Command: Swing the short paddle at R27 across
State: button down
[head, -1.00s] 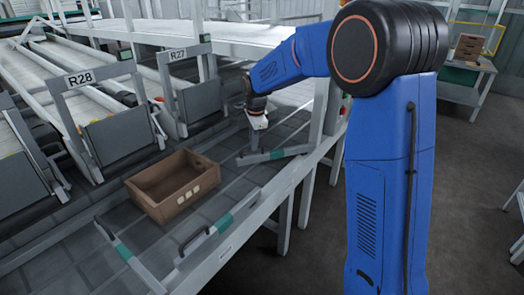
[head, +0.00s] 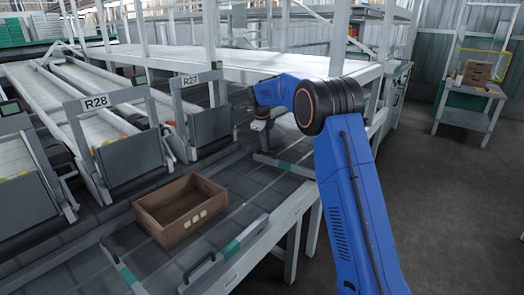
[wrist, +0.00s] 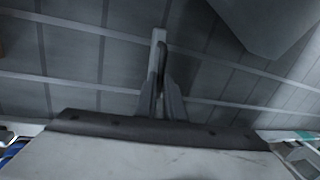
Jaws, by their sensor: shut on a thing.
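The short paddle at R27 is a grey bar (head: 304,172) with a green band, lying low over the dark roller bed in front of the R27 chute (head: 208,125). Its far end is by my gripper (head: 261,140), and its other end is toward the bed's front rail. In the wrist view my gripper (wrist: 161,92) is shut on the paddle's dark upright handle, with the grey bar (wrist: 159,37) running up beyond it. The exact grip is partly hidden by the fingers.
A brown crate (head: 150,222) stands on the bed in front of R28 (head: 130,155). The aisle floor (head: 430,210) at right is clear.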

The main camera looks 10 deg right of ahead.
jog(key=shift+w+d+m, duration=0.7)
jog(key=shift+w+d, duration=0.35)
jog(key=shift+d, duration=0.15)
jog(key=c, duration=1.8)
grip_release()
jog(key=shift+c, duration=0.2)
jog(key=shift+r, duration=0.1)
notch_tip(320, 180, up, 17)
jog(key=s+a, duration=0.2)
jog(key=shift+a, duration=0.3)
